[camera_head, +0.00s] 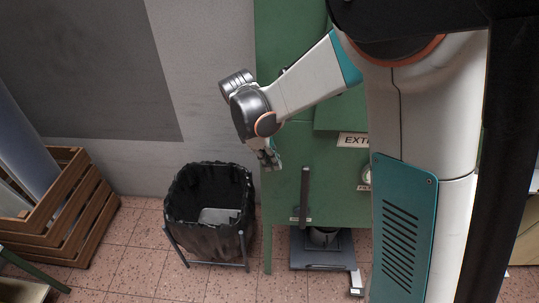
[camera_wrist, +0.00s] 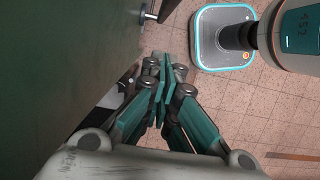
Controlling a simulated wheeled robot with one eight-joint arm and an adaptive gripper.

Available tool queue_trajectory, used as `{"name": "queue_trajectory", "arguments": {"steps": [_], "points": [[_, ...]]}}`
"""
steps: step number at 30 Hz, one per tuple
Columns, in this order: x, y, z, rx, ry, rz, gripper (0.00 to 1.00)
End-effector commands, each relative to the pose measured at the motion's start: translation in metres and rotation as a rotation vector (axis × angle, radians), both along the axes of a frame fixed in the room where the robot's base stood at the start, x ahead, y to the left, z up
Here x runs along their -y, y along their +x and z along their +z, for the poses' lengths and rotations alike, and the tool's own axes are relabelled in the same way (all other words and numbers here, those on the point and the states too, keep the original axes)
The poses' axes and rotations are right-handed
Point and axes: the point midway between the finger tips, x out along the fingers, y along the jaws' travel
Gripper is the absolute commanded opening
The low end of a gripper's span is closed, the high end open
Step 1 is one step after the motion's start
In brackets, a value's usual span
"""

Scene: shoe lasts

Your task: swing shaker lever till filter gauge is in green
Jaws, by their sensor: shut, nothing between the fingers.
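The green cabinet (camera_head: 335,190) carries a sign starting "EXT", cut off by my arm. A dark upright bar, apparently the shaker lever (camera_head: 304,195), stands on the cabinet front above a small label. A round pale dial, apparently the filter gauge (camera_head: 366,174), is partly hidden by my arm; its reading cannot be made out. My gripper (camera_head: 268,158) is left of the lever and apart from it, near the cabinet's left edge. In the wrist view my gripper (camera_wrist: 163,76) is shut and empty, beside the dark green cabinet side (camera_wrist: 60,70).
A bin with a black bag (camera_head: 208,215) stands on the floor left of the cabinet. A wooden crate (camera_head: 65,215) is at the far left. A grey platform (camera_head: 322,250) sits under the cabinet. Tiled floor is clear between crate and bin.

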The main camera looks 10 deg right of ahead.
Motion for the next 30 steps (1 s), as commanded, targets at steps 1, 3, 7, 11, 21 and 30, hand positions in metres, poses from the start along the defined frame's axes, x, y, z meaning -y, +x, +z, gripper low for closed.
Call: {"name": "queue_trajectory", "arguments": {"steps": [1,3,7,11,21,30], "points": [[0.003,0.000,-0.012,0.001,0.000,-0.002,0.00],[0.007,-0.002,-0.025,0.001,0.000,-0.002,0.00],[0.014,-0.004,-0.049,0.000,0.000,-0.001,0.00],[0.033,-0.011,-0.046,0.000,0.000,-0.003,0.00],[0.052,-0.017,-0.043,0.000,0.000,-0.001,0.00],[0.053,-0.017,-0.043,0.001,0.003,-0.001,0.00]]}}
